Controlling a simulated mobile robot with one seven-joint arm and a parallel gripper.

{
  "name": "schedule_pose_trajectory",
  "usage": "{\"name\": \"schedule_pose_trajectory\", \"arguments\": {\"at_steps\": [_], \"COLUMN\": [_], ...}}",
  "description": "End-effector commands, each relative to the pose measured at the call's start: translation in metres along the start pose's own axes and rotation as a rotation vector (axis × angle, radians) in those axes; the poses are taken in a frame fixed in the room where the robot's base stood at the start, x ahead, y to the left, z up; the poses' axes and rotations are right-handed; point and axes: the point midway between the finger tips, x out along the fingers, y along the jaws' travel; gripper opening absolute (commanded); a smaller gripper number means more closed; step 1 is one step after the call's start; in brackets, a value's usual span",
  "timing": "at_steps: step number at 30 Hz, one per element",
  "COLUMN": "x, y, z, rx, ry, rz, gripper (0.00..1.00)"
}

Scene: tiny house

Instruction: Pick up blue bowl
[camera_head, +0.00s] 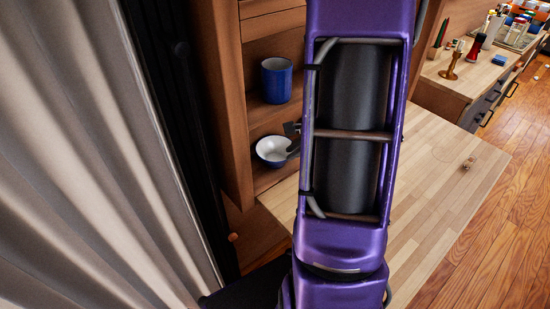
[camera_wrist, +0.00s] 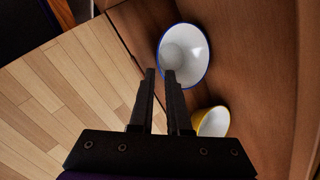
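The blue bowl (camera_wrist: 190,52) has a white inside and a blue rim; its open mouth faces the camera in the wrist view. In the head view, it (camera_head: 269,149) sits on the lower shelf, left of my arm. My gripper (camera_wrist: 160,73) is open, with a narrow gap between its fingers. In the wrist view, the right fingertip overlaps the bowl's lower left part and the left fingertip lies just outside the rim. I cannot tell whether either touches it. In the head view, my arm hides most of the gripper.
A yellow-rimmed bowl or cup (camera_wrist: 214,123) is close to the right finger. A blue mug (camera_head: 276,81) stands on the shelf above. The shelf's side panel (camera_head: 226,100) is at the left. A wooden tabletop (camera_head: 440,175) is largely clear.

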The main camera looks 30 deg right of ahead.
Motion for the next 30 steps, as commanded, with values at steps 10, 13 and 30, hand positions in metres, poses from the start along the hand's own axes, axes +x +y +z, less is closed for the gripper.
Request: {"name": "schedule_pose_trajectory", "arguments": {"at_steps": [10, 13, 30], "x": [0.052, 0.057, 0.104], "y": [0.000, 0.001, 0.001], "z": [0.000, 0.000, 0.000], "rx": [-0.001, -0.002, -0.002], "ry": [0.000, 0.000, 0.000], "rz": [0.000, 0.001, -0.001], "gripper": [0.15, 0.15, 0.15]}}
